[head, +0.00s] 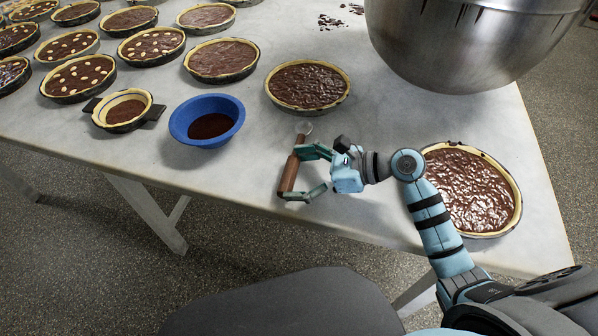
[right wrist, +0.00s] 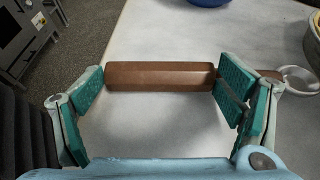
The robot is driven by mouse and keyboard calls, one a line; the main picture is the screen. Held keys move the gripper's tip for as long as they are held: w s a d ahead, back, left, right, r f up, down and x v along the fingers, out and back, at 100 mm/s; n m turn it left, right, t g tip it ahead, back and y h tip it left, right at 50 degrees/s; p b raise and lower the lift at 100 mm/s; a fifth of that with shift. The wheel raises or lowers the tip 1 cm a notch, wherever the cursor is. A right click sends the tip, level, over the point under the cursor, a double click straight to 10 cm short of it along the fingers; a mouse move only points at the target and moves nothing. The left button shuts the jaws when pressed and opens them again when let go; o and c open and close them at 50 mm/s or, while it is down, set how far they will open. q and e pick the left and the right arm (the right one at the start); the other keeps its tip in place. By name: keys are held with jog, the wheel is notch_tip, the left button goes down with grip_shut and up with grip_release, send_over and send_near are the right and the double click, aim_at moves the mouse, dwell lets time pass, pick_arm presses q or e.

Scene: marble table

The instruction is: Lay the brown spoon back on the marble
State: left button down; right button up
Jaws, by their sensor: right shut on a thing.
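The brown spoon (head: 292,170) has a thick brown handle and a small metal end (head: 307,128) pointing to the back of the table. My right gripper (head: 302,173) is shut on the spoon near the front edge of the marble table (head: 230,178). In the right wrist view, the handle (right wrist: 160,76) spans between the two green finger pads, and the metal end (right wrist: 299,80) shows beyond the right finger. I cannot tell whether the spoon touches the marble or is held just above it. My left gripper is not in view.
A blue bowl (head: 181,122) with brown content stands left of the gripper. A chocolate tart (head: 308,86) is behind it, another (head: 470,190) is to the right by my arm. A large metal bowl (head: 470,45) is at back right. Several tarts fill the back left.

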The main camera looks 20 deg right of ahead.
jog(key=shift+f+b, duration=0.25)
jog(key=shift+b, duration=0.05)
jog(key=o, duration=1.2)
jog(key=shift+r+p, duration=0.15)
jog(key=shift+p, duration=0.15)
jog(key=shift+s+d, duration=0.15)
jog(key=shift+d, duration=0.2)
jog(key=v, duration=1.4)
jog(key=shift+w+a+r, duration=0.1)
jog(key=shift+w+r, duration=0.15)
jog(key=shift+r, duration=0.1)
